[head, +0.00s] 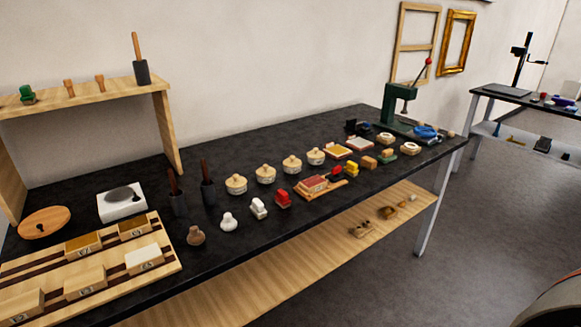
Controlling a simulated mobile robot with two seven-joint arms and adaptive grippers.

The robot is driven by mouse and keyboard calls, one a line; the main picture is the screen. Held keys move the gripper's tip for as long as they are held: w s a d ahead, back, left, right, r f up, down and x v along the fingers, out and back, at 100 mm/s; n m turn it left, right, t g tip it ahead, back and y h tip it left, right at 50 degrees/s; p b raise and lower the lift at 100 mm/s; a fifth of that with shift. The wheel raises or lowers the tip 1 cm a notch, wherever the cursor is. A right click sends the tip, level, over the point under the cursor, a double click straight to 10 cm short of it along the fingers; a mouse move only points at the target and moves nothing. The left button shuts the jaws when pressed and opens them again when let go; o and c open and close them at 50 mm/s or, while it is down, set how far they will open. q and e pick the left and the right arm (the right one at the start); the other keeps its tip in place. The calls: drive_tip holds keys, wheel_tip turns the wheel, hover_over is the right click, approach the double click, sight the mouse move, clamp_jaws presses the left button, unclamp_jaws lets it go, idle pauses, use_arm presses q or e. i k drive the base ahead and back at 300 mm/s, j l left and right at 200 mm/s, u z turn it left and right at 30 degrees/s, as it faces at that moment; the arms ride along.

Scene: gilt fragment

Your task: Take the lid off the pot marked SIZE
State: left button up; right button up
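Several small cream pots with lids stand in a row on the black workbench: one pot (236,186), a second pot (265,175), a third pot (291,165) and the rightmost pot (315,157). Each has a lid with a small knob on top, and all lids appear to be on. Marks show on the pots' fronts but are too small to read, so I cannot tell which one is marked SIZE. Neither of my grippers is in the head view.
Two dark cups with tools (178,203) stand left of the pots. Stamps and brushes, including a red block (283,199), lie in front. A green press (405,105) stands at the far right end. A wooden shelf (90,98) rises at back left. Bare black bench (250,147) lies behind the pots.

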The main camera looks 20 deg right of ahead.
sight(292, 162)
drive_tip(key=l+u, duration=0.3)
drive_tip(key=l, duration=1.5)
drive_tip(key=i+l, duration=0.05)
